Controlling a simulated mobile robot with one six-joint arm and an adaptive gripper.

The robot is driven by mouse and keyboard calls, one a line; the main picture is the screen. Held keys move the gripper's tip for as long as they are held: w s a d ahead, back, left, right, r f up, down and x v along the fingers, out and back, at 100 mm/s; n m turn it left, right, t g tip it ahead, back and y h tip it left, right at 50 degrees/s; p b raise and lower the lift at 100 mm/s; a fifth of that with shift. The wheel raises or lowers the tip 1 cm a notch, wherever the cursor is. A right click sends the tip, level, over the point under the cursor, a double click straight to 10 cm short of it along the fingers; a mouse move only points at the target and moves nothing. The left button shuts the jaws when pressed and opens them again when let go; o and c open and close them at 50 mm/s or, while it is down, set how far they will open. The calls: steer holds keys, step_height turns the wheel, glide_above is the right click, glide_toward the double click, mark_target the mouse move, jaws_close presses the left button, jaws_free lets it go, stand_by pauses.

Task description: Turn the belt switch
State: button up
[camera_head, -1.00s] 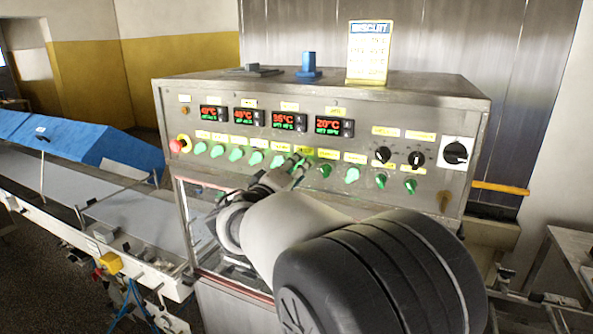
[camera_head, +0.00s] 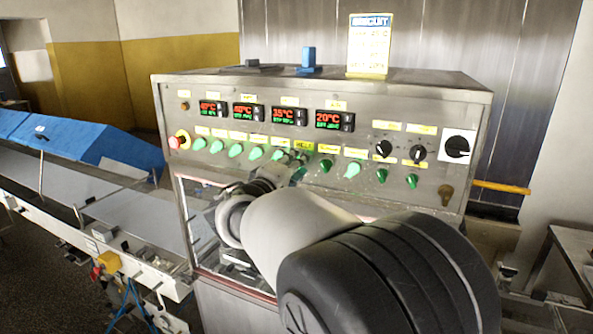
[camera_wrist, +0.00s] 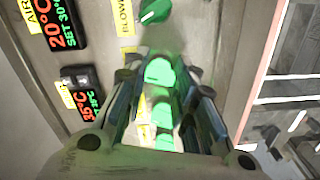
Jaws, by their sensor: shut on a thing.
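The control panel (camera_head: 225,160) carries a row of green switches under small yellow labels. My gripper (camera_head: 297,165) is at the middle of this row, below a yellow-green label (camera_head: 303,145) that is too small to read surely. In the wrist view my gripper (camera_wrist: 162,95) has its fingers on either side of a green switch (camera_wrist: 160,72) and is shut on it. More green switches lie in line between and below the fingers. The switch beside a label reading BLOWER (camera_wrist: 127,17) is above the fingers. Which one is the belt switch is not readable.
Red and green displays (camera_head: 290,117) sit above the row. A red button (camera_head: 177,142) is at the left end, black knobs (camera_head: 384,149) and a large black rotary switch (camera_head: 457,149) at the right. A conveyor (camera_head: 120,215) runs along the left.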

steer(key=n+b, duration=0.1)
steer(key=n, duration=0.8)
steer(key=shift+n, duration=0.3)
stand_by(0.3)
steer(key=o, duration=1.1)
steer(key=shift+c, duration=0.2)
steer(key=v, duration=1.2)
